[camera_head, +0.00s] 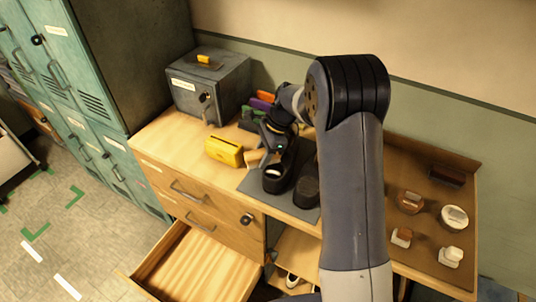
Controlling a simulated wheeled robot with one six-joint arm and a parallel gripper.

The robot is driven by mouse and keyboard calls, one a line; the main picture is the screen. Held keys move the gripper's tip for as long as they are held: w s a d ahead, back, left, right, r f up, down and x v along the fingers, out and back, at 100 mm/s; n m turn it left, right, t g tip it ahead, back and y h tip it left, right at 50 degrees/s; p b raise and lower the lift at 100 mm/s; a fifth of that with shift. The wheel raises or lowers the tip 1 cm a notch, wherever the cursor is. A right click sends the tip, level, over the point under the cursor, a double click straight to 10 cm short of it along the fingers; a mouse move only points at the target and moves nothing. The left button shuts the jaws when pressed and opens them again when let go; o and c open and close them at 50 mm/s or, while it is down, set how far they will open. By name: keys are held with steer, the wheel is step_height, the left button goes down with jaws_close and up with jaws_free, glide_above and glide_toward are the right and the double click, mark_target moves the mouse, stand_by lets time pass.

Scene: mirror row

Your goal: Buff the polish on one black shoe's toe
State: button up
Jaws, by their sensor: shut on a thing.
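A black shoe (279,180) stands on a dark grey mat (253,183) on the wooden counter. A second dark shoe (306,193) is beside it, partly hidden by my arm. My gripper (268,145) is over the shoe's left side, shut on a tan block that looks like a brush (254,158). The brush is at the left of the shoe's toe end. Whether it touches the shoe is hard to tell.
A yellow box (224,151) lies left of the mat. A grey safe (209,87) stands behind it. A tray (428,247) with several brushes and tins is at the right. A drawer (200,266) is pulled open below. Teal lockers (140,60) stand at the left.

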steer(key=shift+a+f, duration=0.1)
steer(key=shift+w+a+r+p, duration=0.1)
steer(key=shift+r+p, duration=0.35)
steer(key=shift+r, duration=0.05)
steer(key=shift+r+p, duration=1.9)
steer(key=shift+r, duration=0.65)
steer(key=shift+r+p, duration=0.85)
steer(key=shift+r, duration=0.65)
